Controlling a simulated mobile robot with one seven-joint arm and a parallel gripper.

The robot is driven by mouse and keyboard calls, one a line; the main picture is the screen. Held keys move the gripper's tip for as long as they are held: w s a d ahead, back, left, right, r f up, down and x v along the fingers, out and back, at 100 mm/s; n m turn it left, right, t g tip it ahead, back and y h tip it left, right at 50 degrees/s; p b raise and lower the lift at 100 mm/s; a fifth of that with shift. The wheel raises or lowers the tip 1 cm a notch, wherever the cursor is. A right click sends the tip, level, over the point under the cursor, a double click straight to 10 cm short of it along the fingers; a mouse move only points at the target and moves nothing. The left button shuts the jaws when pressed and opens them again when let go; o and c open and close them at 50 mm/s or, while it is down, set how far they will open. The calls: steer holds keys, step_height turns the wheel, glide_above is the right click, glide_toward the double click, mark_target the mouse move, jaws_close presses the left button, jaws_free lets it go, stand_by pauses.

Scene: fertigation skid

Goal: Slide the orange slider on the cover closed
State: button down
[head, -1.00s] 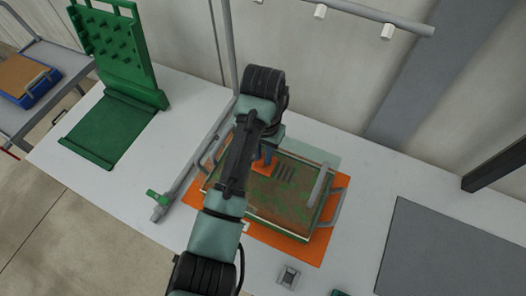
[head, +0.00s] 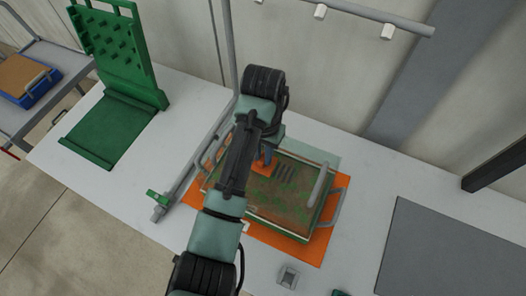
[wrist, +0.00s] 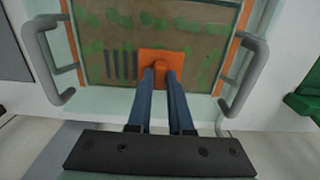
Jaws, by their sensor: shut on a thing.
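The orange slider (wrist: 150,54) sits on the cover (wrist: 118,68) in the wrist view, right beside a row of dark slots (wrist: 122,65). My gripper (wrist: 162,72) has its blue fingers shut on the slider's raised knob. The cover (head: 262,208) is brown with green patches and also shows in the head view, where its slots (head: 285,173) lie right of my fingers (head: 267,157). The slots appear uncovered.
Grey handles (wrist: 50,60) stand at both sides of the cover. An orange mat (head: 318,245) lies under it. A grey pipe with a green valve handle (head: 158,198) runs along the left. A green pegged stand (head: 115,50) is at the back left. A small grey block (head: 288,276) is in front.

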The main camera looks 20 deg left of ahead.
steer(key=d+p, duration=0.2)
steer(key=d, duration=0.1)
steer(key=d+p, duration=0.1)
steer(key=d, duration=0.1)
steer(key=shift+s+d+r+p, duration=0.1)
steer(key=shift+d+r+p, duration=0.15)
steer(key=shift+p, duration=0.1)
steer(key=shift+d+f, duration=0.2)
steer(key=shift+d, duration=0.2)
steer(key=c, duration=0.8)
jaws_free()
steer(key=shift+r, duration=0.1)
